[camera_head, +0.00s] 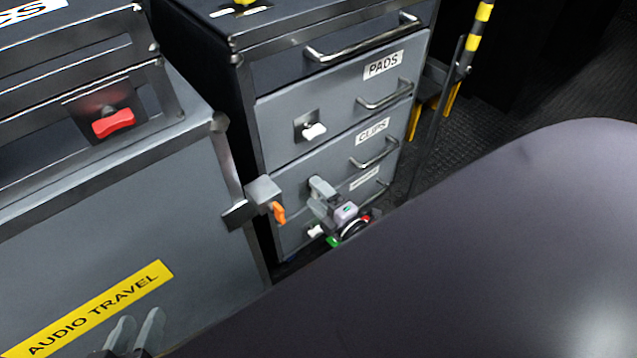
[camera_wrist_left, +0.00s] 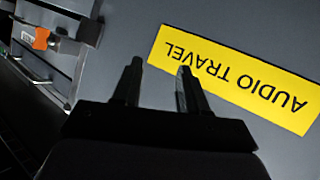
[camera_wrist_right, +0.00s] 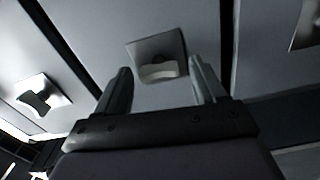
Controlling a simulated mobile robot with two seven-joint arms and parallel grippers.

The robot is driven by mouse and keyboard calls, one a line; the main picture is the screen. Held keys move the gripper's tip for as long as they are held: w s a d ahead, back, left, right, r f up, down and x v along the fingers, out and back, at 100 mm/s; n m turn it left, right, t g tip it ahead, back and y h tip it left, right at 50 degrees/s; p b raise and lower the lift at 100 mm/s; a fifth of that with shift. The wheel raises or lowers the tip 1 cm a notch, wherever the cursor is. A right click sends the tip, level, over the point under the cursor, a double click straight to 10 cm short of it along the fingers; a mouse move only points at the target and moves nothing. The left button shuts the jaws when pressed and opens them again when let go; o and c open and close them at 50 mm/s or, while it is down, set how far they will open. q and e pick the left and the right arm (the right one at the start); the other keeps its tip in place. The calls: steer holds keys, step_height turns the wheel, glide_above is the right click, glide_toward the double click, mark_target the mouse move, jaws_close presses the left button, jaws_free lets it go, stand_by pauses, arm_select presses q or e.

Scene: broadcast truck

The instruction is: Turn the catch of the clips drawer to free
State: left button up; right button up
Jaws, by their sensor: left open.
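The clips drawer (camera_head: 292,178) is the grey drawer labelled CLIPS in the middle of the drawer stack. Its catch (camera_wrist_right: 158,71), a pale knob on a square plate, shows between the fingertips in the right wrist view; in the head view my gripper hides it. My right gripper (camera_head: 319,190) is at the drawer front. Its fingers (camera_wrist_right: 162,78) are apart, one on each side of the catch, with no clear contact visible. The drawer looks shut. My left gripper (camera_head: 136,328) is open and empty in front of the AUDIO TRAVEL case.
The PADS drawer above has a white catch (camera_head: 313,131); the lower drawer has another (camera_head: 315,231). An orange latch (camera_head: 278,212) juts out close to the left of my right gripper. The case (camera_head: 110,220) with the red latch (camera_head: 113,122) stands at left.

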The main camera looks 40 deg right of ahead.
arm_select(q)
steer(key=shift+s+a+r+y+p, duration=0.15)
steer(key=shift+a+y+p, duration=0.1)
steer(key=shift+a+p, duration=0.25)
steer(key=shift+s+a+r+y+p, duration=0.15)
steer(key=shift+a+y+p, duration=0.15)
steer(key=shift+p, duration=0.2)
arm_select(e)
steer(key=s, duration=0.7)
steer(key=shift+d, duration=0.3)
arm_select(q)
steer(key=shift+f, duration=0.1)
steer(key=shift+w, duration=0.1)
